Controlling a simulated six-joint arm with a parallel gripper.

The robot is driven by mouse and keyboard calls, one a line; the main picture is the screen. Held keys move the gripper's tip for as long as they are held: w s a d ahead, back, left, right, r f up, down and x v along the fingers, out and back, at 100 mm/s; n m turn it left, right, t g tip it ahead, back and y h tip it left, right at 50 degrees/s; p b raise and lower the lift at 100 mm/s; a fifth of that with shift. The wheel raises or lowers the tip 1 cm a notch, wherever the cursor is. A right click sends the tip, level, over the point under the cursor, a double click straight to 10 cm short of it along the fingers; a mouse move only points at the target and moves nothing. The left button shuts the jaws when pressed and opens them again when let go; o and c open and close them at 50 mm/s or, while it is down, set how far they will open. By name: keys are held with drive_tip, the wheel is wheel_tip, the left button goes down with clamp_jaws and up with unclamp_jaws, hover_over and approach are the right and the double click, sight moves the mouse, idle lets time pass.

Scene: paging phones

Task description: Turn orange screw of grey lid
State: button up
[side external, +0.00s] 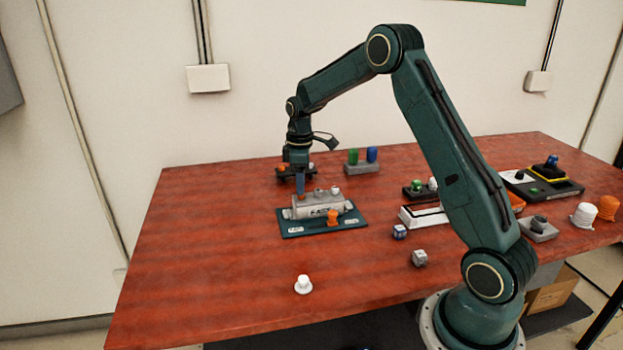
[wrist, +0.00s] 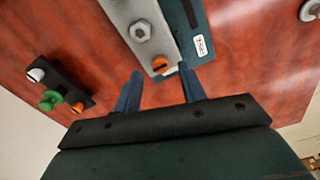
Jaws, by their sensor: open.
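The grey lid (side external: 318,207) is a long pale box on a dark teal base plate (side external: 290,233). In the wrist view the lid (wrist: 118,10) carries a hex nut (wrist: 140,31) and, near its end, the orange screw (wrist: 160,65) with a dark slot. My gripper (side external: 300,193) points down over the lid's far left end. In the wrist view my gripper (wrist: 160,73) is open, with its two blue fingers apart and the screw showing between and slightly beyond their tips. Nothing is held. Whether the fingers touch the screw cannot be told.
An orange knob (side external: 333,217) stands at the base's front. A black block (wrist: 58,82) with white, green and orange knobs lies close by. Behind is a grey block (side external: 362,168) with green and blue cylinders. A white knob (side external: 303,285) stands in front; the table's left side is clear.

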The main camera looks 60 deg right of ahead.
wheel_tip(320, 180, up, 12)
drive_tip(key=shift+f, duration=0.2)
idle(0.5)
drive_tip(key=s+a+r+m+t, duration=0.3)
drive_tip(key=s+a+r, duration=0.7)
drive_tip(key=s+a, duration=0.35)
drive_tip(key=s+a+f+m+t, duration=0.1)
drive_tip(key=s+a+f, duration=0.1)
drive_tip(key=s, duration=0.6)
drive_tip(key=s+a+f+m+t, duration=0.1)
drive_tip(key=s+a, duration=0.3)
drive_tip(key=s, duration=0.4)
drive_tip(key=shift+s+f+m+t, duration=0.3)
drive_tip(key=shift+f+m, duration=0.25)
drive_tip(key=shift+m, duration=0.05)
